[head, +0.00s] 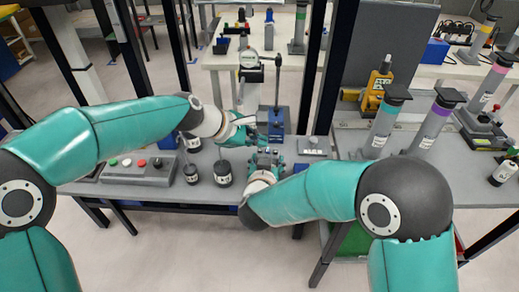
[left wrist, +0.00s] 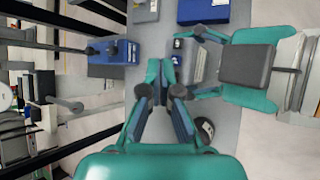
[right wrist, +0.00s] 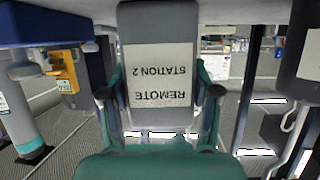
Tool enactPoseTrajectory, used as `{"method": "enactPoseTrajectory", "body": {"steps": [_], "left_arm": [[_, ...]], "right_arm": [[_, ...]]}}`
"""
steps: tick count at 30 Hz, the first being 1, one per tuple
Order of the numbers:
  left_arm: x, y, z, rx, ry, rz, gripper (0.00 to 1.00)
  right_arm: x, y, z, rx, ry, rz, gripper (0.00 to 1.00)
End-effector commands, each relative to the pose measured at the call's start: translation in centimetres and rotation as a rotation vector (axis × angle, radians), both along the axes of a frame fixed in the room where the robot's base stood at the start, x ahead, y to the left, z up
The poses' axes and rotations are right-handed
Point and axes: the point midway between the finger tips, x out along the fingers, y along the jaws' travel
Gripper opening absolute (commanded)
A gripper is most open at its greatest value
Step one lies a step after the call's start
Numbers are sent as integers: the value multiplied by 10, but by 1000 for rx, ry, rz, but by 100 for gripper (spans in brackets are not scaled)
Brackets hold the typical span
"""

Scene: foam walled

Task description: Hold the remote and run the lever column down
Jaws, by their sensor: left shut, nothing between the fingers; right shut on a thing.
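The remote (right wrist: 160,60) is a grey box with an upside-down label reading "REMOTE STATION 2". My right gripper (right wrist: 160,95) is shut on it, one finger on each side. It also shows in the left wrist view (left wrist: 199,66), held over the bench. The blue lever column (head: 277,122), with a thin dark rod rising from it, stands at the back of the bench; it also shows in the left wrist view (left wrist: 112,57). My left gripper (head: 258,130) is shut and empty, just left of the column in the head view. Its fingertips (left wrist: 160,75) appear close to the remote; contact cannot be told.
A grey button box (head: 138,168) and dark cylinders (head: 222,173) stand on the bench at left. A small grey box (head: 314,146) is right of the column. Tall grey cylinders (head: 385,122) and a yellow device (head: 377,88) stand further right. Dark posts rise behind the bench.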

Motion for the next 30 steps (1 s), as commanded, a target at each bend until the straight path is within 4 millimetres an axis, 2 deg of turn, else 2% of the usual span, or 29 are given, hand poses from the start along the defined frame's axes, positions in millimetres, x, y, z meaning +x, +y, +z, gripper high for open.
{"method": "enactPoseTrajectory", "body": {"steps": [12, 24, 30], "left_arm": [[0, 0, 4, -1, 0, -1, 0], [0, -1, 41, -1, -3, -2, 0], [0, 0, 51, 0, -1, -1, 0]], "right_arm": [[0, 0, 1, 0, -1, 0, 22], [0, 0, 0, 0, -1, 0, 22], [0, 0, 0, 0, -1, 0, 22]]}}
